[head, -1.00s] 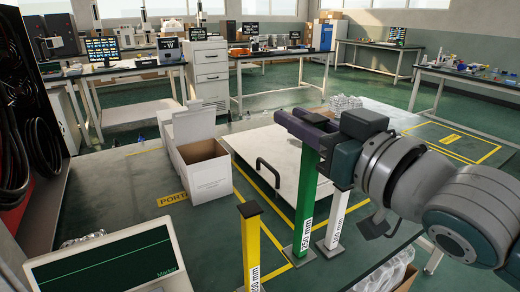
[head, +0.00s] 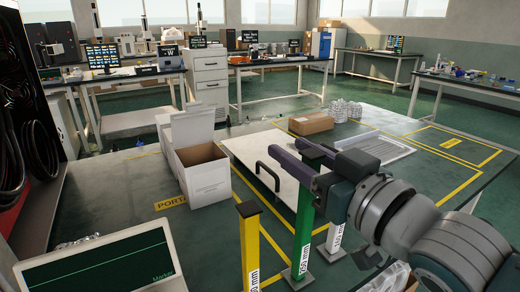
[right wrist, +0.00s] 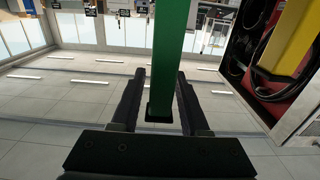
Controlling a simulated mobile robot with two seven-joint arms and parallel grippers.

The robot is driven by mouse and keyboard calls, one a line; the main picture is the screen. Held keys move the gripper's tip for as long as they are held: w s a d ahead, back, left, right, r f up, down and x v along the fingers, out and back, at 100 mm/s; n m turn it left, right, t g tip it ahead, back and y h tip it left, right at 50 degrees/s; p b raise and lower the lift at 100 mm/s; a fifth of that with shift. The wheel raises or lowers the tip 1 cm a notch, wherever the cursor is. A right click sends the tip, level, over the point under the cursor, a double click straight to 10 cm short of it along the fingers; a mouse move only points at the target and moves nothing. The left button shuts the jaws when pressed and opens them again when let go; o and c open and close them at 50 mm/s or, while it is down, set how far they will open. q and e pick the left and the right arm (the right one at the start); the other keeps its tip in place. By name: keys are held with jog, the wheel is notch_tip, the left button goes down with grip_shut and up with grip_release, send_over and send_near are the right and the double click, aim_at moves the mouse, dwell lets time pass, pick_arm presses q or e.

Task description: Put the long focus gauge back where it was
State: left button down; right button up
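A green gauge (head: 304,225) marked 250 mm stands upright on its grey foot in the head view, apparently on the table, between a yellow gauge (head: 250,240) and a shorter white gauge (head: 334,240). My right gripper (head: 303,163) is open around its top end. In the right wrist view the green post (right wrist: 170,60) and its dark end lie between my two fingers (right wrist: 162,100), with a gap on each side. The yellow gauge (right wrist: 293,40) shows there at upper right. The white gauge's top is hidden behind my gripper. My left gripper is out of view.
A white open box (head: 205,175) and a white panel with a black handle (head: 268,178) lie behind the gauges. A cardboard box (head: 311,123) and a pale tray (head: 385,150) are farther back. A screen (head: 95,265) fills the front left.

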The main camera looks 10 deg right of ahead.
jog(key=shift+o, duration=0.6)
jog(key=shift+r, duration=0.1)
jog(key=s+d+f+g+h, duration=0.2)
jog(key=s+f+g, duration=0.1)
jog(key=s, duration=0.6)
jog(key=s+d+f+m+g+h+p, duration=0.1)
jog(key=s+d+f+g+h, duration=0.1)
jog(key=s+g, duration=0.4)
jog(key=s+d+f+m+g+h, duration=0.1)
jog(key=s+f+g, duration=0.3)
jog(key=s, duration=1)
jog(key=shift+d+f+h, duration=0.3)
jog(key=shift+d+h, duration=0.2)
jog(key=shift+d, duration=0.2)
jog(key=shift+r, duration=0.1)
